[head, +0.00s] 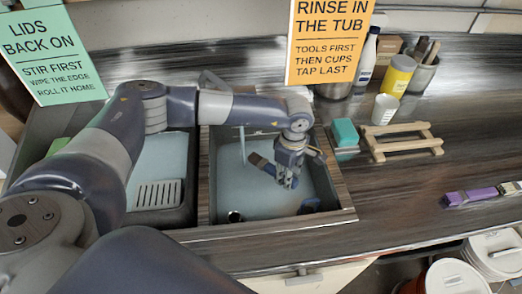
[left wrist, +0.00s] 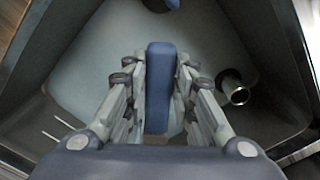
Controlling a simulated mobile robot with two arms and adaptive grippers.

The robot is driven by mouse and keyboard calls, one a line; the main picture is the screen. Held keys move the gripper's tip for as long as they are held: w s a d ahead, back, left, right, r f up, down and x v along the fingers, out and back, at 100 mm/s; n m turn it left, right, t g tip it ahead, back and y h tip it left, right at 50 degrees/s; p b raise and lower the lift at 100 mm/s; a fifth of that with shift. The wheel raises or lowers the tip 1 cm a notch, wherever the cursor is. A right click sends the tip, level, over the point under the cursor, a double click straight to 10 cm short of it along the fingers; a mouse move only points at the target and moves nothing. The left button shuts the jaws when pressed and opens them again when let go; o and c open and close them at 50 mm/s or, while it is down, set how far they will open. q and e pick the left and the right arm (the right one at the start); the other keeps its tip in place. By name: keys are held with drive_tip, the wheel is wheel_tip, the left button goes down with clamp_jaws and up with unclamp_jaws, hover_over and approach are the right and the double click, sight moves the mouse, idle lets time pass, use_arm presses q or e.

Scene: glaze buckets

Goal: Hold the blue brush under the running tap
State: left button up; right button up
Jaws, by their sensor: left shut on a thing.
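My left gripper (head: 288,183) is over the right-hand basin (head: 225,190), pointing down. It is shut on the blue brush (head: 269,169), whose dark head with brownish bristles points left and up. In the left wrist view the brush's blue handle (left wrist: 159,90) stands between the two fingers. The thin pale water stream (head: 243,145) of the tap falls just left of the bristles. I cannot tell whether the water touches them. The tap (head: 214,82) is mostly hidden behind my left arm. My right gripper is not in view.
A short metal cylinder (left wrist: 236,92) and a blue round thing (head: 309,205) are low in the right basin. A teal sponge (head: 345,132), wooden rack (head: 402,141) and white cup (head: 385,109) stand right. A purple brush (head: 470,196) lies far right.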

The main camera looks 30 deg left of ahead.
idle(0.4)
use_arm(q)
drive_tip(key=shift+s+d+r+p, duration=0.25)
drive_tip(key=shift+d+r+p, duration=0.1)
drive_tip(key=shift+r, duration=0.1)
drive_tip(key=shift+s+d+r+p, duration=0.9)
drive_tip(key=shift+s+d+r, duration=0.55)
drive_tip(key=shift+s+r, duration=0.1)
